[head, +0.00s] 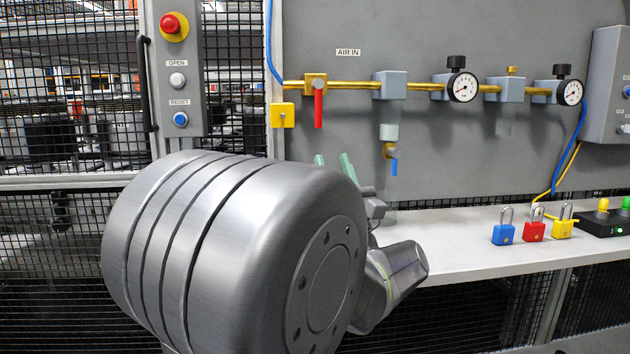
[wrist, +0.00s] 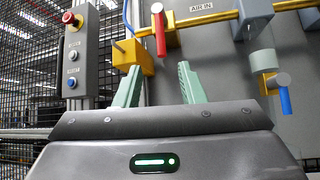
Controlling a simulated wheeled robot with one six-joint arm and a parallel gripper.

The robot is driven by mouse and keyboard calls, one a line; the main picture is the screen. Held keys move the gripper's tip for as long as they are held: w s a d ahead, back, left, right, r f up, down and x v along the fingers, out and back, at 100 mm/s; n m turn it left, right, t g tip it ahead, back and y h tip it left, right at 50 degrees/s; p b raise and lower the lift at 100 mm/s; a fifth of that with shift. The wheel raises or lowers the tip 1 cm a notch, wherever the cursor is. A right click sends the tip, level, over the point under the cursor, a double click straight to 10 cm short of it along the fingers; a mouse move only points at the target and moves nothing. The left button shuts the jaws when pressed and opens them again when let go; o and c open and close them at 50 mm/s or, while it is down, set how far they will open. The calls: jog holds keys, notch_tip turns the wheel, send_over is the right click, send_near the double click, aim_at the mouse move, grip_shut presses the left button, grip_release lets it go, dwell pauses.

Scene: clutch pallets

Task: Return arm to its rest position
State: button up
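My gripper shows in the wrist view (wrist: 158,85), with its two pale green fingers spread well apart and nothing between them. In the head view the green fingertips (head: 334,162) rise behind my large grey arm link, which hides most of the gripper. They stand in front of the grey panel (head: 330,90), below and to the right of the yellow box. The gripper is open and appears to hold nothing.
A shelf (head: 460,240) carries a blue padlock (head: 503,234), a red padlock (head: 534,230) and a yellow padlock (head: 563,226). A brass pipe with a red-handled valve (head: 318,105) and gauges (head: 463,87) runs above. A button post (head: 177,90) stands left, beside mesh fencing.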

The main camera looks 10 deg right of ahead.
aim_at(320, 117)
jog(key=x, duration=1.3)
jog(key=shift+w+r, duration=0.25)
jog(key=shift+r, duration=0.05)
